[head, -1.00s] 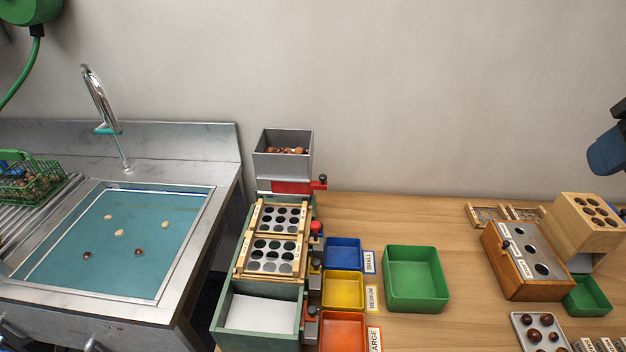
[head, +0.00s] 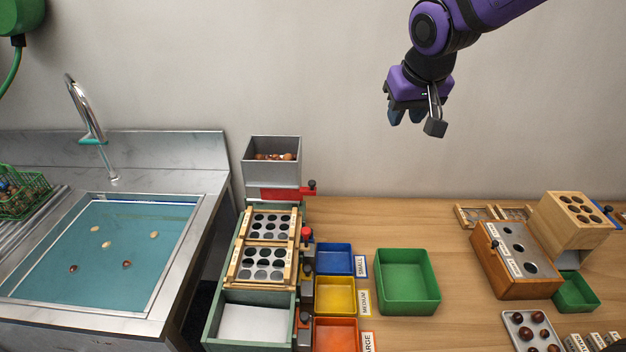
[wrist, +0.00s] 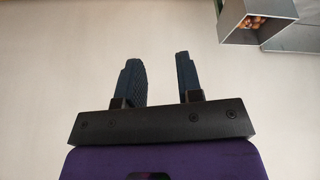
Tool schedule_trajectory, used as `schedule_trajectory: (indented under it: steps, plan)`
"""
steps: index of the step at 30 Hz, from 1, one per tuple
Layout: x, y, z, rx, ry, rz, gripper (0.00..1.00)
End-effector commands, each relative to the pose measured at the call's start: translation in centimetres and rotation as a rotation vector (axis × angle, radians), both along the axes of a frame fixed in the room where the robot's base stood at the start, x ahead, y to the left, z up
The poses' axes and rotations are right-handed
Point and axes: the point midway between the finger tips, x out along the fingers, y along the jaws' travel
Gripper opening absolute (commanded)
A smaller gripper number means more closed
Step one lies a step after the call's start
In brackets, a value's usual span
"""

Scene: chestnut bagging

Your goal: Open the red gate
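The red gate (head: 280,194) is a flat red slide under the grey hopper (head: 272,154), with a dark knob (head: 312,184) at its right end. The hopper holds brown chestnuts. The gate sits across the hopper's base, above the sorting trays. My gripper (head: 405,116) hangs in the air at the upper right of the hopper, well apart from the gate. In the wrist view its two dark fingers (wrist: 160,80) stand apart with nothing between them. The hopper's corner shows at the upper right there; the gate is not clearly seen in that view.
Below the hopper is a green sorting frame (head: 214,318) with perforated trays. Blue (head: 334,273), yellow (head: 335,309) and orange bins stand beside it, then a green bin (head: 407,311). A sink (head: 170,265) is at left. Wooden blocks stand at right. Air between gripper and hopper is clear.

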Motion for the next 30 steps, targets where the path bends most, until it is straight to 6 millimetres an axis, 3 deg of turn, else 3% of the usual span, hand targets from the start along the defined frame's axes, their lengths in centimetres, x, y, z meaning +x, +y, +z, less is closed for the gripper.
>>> schedule_trajectory:
  steps: [6, 12, 15, 25, 30]
  plan:
    - [3.8, 6.8, -5.6, 0.009, 0.02, 0.077, 0.33]
    - [5.6, 12.3, -10.6, 0.024, 0.036, 0.136, 0.33]
    - [6.0, 14.2, -12.4, 0.032, 0.041, 0.156, 0.33]
    - [6.6, 15.9, -14.9, 0.038, 0.045, 0.171, 0.33]
    - [7.4, 16.2, -17.3, 0.037, 0.047, 0.17, 0.33]
